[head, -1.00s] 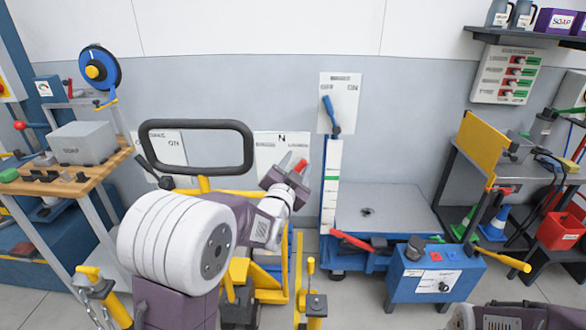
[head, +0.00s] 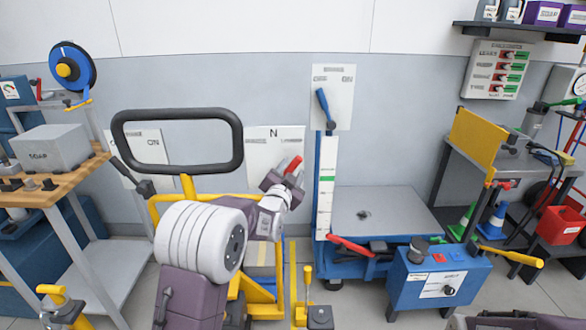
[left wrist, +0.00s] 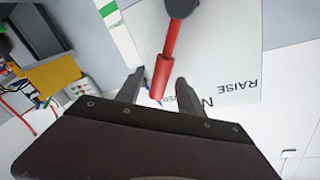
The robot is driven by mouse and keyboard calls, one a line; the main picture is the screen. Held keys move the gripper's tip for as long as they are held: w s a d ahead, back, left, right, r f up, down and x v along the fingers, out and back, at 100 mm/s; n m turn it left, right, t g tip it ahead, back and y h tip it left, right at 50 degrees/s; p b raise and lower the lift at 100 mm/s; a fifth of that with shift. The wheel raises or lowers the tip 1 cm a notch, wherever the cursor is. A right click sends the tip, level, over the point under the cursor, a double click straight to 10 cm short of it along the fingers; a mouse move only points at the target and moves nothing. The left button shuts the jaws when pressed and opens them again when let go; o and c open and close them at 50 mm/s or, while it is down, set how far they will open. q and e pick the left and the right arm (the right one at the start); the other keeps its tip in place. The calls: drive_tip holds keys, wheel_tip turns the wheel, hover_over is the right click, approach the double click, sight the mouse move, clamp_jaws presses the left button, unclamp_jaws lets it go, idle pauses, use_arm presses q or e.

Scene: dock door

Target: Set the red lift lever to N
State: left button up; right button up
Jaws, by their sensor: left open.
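The red lift lever shows its red grip (head: 293,164) in front of a white wall panel (head: 261,146) marked N. In the left wrist view the lever (left wrist: 163,72) hangs from a dark hub, and its panel (left wrist: 225,75) reads N and RAISE. My left gripper (head: 287,175) is open at the lever. In the left wrist view the red grip's end lies between the two spread dark fingers (left wrist: 158,88); I cannot tell whether they touch it. The hub is hidden behind my gripper in the head view.
A yellow truck with a black loop handle (head: 119,142) stands left of the panel. Right of it are a blue lift cart (head: 384,205) and a blue-lever wall plate (head: 344,97). A wooden bench (head: 75,180) is at left, a blue control box (head: 410,285) at lower right.

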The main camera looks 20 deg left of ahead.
use_arm(q)
drive_tip(key=shift+w+a, duration=0.1)
drive_tip(key=shift+w, duration=1.2)
clamp_jaws()
idle(0.5)
